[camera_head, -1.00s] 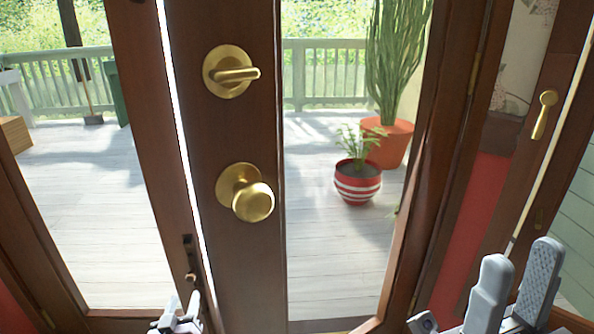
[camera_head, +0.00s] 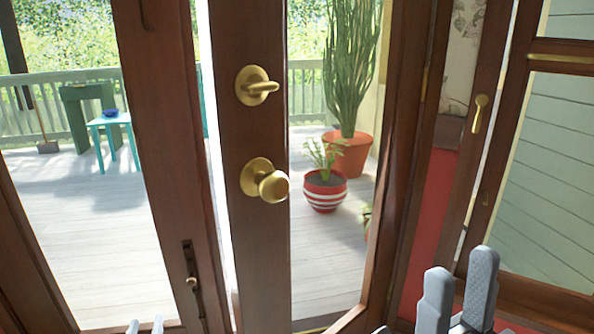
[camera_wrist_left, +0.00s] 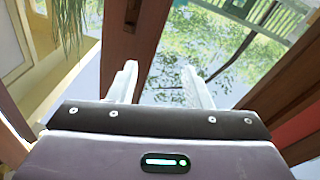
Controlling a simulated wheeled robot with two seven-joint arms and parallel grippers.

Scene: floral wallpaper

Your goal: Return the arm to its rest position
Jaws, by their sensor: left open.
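My left gripper (camera_head: 145,327) shows only as pale fingertips at the bottom edge, below the double door. In the left wrist view its two fingers (camera_wrist_left: 160,84) are apart with nothing between them. My right gripper (camera_head: 458,294) stands at the lower right, its two grey fingers apart and empty. The brown glazed door (camera_head: 247,220) has a brass knob (camera_head: 265,181) and a brass latch (camera_head: 257,86); both are clear of my grippers. A bright gap (camera_head: 209,130) runs along this door's left edge. The rest of my left arm is hidden.
The left door leaf (camera_head: 165,150) carries a dark bolt (camera_head: 190,272). A brown frame and window (camera_head: 545,170) stand close at the right, behind my right gripper. Beyond the glass are a wooden deck (camera_head: 90,225), a striped pot (camera_head: 324,191) and a teal table (camera_head: 112,120).

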